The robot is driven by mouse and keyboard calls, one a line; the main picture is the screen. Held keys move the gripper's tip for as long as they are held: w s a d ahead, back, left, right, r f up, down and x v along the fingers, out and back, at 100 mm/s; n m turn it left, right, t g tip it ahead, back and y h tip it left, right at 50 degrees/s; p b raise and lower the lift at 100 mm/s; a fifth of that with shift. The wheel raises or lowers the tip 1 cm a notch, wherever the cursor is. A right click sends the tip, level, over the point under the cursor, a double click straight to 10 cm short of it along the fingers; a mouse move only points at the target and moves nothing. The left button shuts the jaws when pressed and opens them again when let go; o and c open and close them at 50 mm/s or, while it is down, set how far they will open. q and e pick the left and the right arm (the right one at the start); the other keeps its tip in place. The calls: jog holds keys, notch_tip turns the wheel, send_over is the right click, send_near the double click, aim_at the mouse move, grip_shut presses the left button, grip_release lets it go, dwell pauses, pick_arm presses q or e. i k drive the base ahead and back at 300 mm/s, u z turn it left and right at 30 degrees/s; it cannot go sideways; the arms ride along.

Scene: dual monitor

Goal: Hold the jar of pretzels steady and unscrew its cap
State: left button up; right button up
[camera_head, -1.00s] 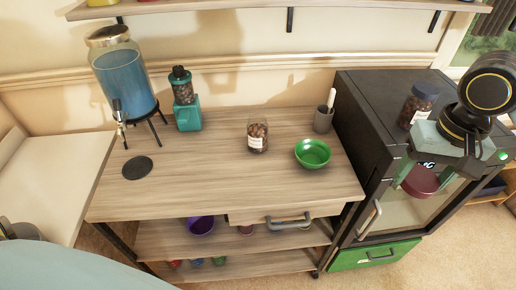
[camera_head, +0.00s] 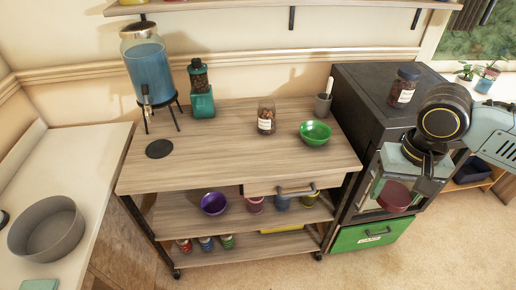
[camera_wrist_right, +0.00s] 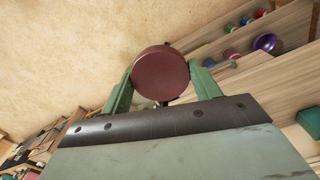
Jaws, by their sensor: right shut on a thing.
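A clear jar with brown contents and a white label (camera_head: 266,116) stands upright on the wooden cart top (camera_head: 215,172). Its top looks bare, with no cap visible on it. My right gripper (camera_head: 397,189) is shut on a dark red round cap-like piece (camera_head: 396,197), held in the air in front of the black cabinet, well to the right of the jar. In the right wrist view the dark red piece (camera_wrist_right: 160,74) sits between the two green fingers. A second jar with a dark blue lid (camera_head: 404,87) stands on the cabinet. My left gripper is out of view.
A teal-based dispenser (camera_head: 201,103) and a blue drink dispenser (camera_head: 150,75) stand left. The black cabinet (camera_head: 350,92) borders the cart. The cart's front top is mostly clear.

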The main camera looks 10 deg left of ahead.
aim_at(267, 109)
jog(key=u, duration=0.35)
jog(key=k, duration=0.7)
jog(key=z, duration=0.45)
jog(key=i, duration=1)
jog(key=u, duration=0.4)
jog(key=i, duration=0.85)
jog(key=u, duration=0.85)
